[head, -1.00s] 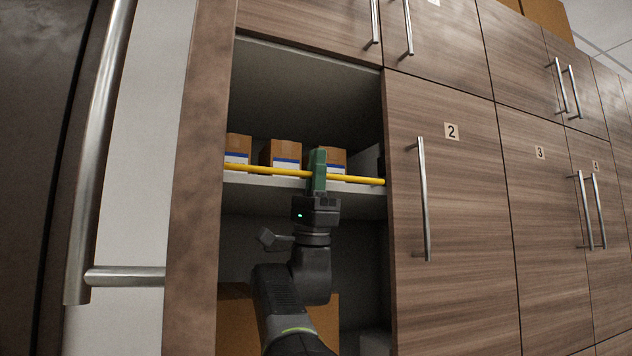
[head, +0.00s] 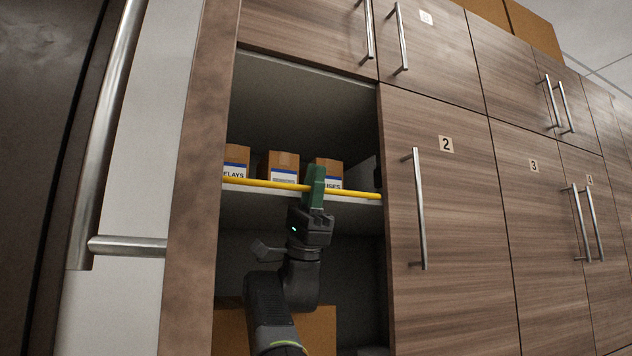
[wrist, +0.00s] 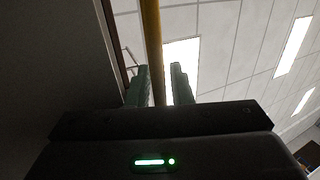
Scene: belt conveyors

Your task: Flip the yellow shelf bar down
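The yellow shelf bar (head: 262,184) runs across the front of the shelf in the open compartment, just above the shelf's front edge and in front of the boxes' lower parts. My gripper (head: 314,180) is at the bar, right of its middle, with a green finger crossing in front of it. In the wrist view, the bar (wrist: 152,45) runs lengthwise between my two green fingers (wrist: 159,80). The fingers stand apart, with a visible gap on the right side of the bar. Whether the left finger touches the bar, I cannot tell.
Cardboard boxes with white and blue labels (head: 281,166) stand on the shelf (head: 350,199) behind the bar. A larger carton (head: 318,328) sits in the space below. Closed door 2 (head: 455,220) bounds the right side. A long metal handle (head: 105,140) stands at the left.

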